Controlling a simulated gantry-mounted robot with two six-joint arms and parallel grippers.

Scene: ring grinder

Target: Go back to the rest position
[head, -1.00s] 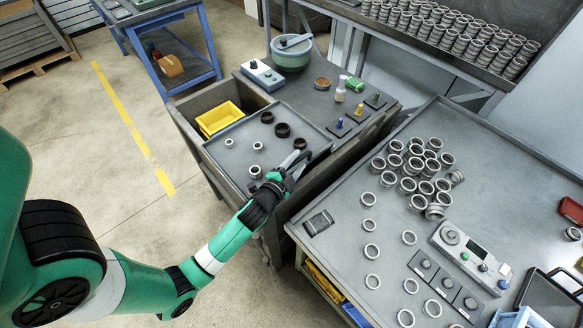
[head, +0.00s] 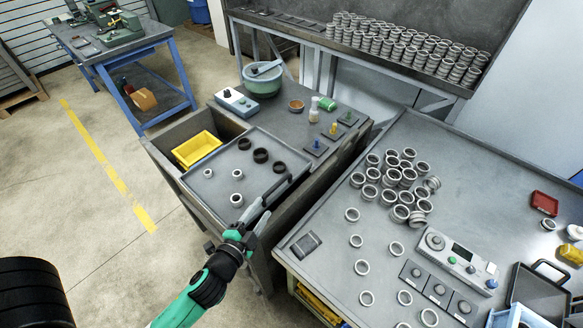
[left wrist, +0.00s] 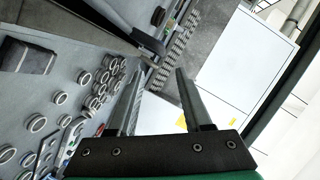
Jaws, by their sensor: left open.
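My left gripper (head: 248,238) is open and empty in the head view, off the front corner of the grey tray (head: 215,190). In the left wrist view its two fingers (left wrist: 158,72) stand wide apart with nothing between them. My left arm reaches in from the bottom of the head view. The tray has a dark handle (head: 284,192) on its right side and holds black rings (head: 261,155) and small metal rings (head: 236,200). My right gripper is not in view.
A heap of metal rings (head: 400,178) and several loose ones lie on the right table (head: 465,175), beside a control box (head: 458,258). A yellow bin (head: 196,149) and a green bowl (head: 262,80) are on the left bench. Open floor (head: 60,190) lies at left.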

